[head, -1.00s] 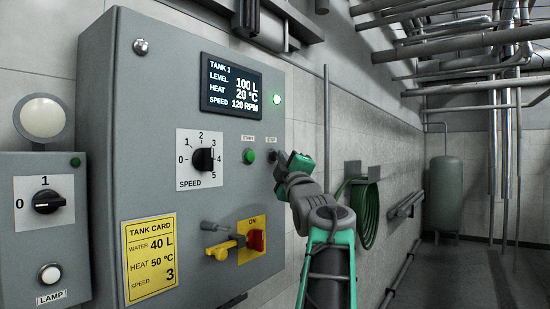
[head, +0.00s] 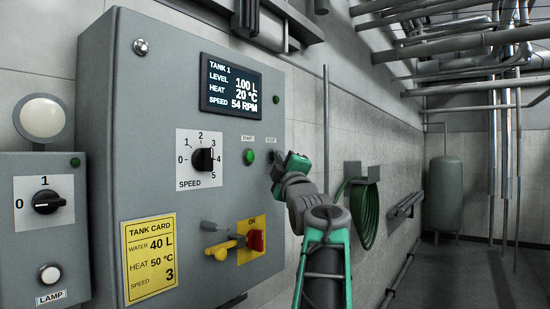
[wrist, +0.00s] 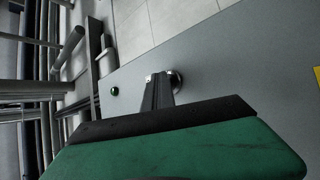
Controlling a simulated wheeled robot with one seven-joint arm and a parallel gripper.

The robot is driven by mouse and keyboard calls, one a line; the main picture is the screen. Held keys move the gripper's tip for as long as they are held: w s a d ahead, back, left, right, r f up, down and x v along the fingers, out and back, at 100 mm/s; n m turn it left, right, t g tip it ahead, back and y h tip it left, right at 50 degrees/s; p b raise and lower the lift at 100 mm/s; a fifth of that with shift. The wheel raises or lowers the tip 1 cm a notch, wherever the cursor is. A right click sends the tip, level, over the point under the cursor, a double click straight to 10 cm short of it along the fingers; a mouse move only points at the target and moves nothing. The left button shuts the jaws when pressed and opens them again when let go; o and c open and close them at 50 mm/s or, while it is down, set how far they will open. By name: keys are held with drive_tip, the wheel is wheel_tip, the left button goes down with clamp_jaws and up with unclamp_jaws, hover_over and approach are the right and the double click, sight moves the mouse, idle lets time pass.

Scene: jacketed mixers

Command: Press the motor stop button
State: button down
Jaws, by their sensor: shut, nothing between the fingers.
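The stop button, under its STOP label (head: 271,140), is mostly hidden behind my gripper (head: 277,164) in the head view. In the wrist view a round button with a metal rim (wrist: 176,79) shows just beyond my shut fingers (wrist: 158,90). My fingertips are at this button; I cannot tell whether they touch it. The green START button (head: 249,156) is to its left. The display (head: 231,87) reads speed 54 RPM, level 100 L and heat 20 °C. The lamp beside the display (head: 276,99) is dark green, unlit; it also shows in the wrist view (wrist: 114,91).
The speed knob (head: 204,159) is left of START. A lamp box (head: 42,225) stands at far left. A green hose (head: 367,212) hangs on the wall behind my arm.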

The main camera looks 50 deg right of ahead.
drive_tip(key=shift+s+b, duration=0.55)
drive_tip(key=shift+s, duration=0.35)
drive_tip(key=s, duration=0.1)
drive_tip(key=s+b, duration=0.1)
drive_tip(key=s, duration=0.1)
drive_tip(key=s+b, duration=0.1)
drive_tip(key=s, duration=0.1)
drive_tip(key=shift+d, duration=0.3)
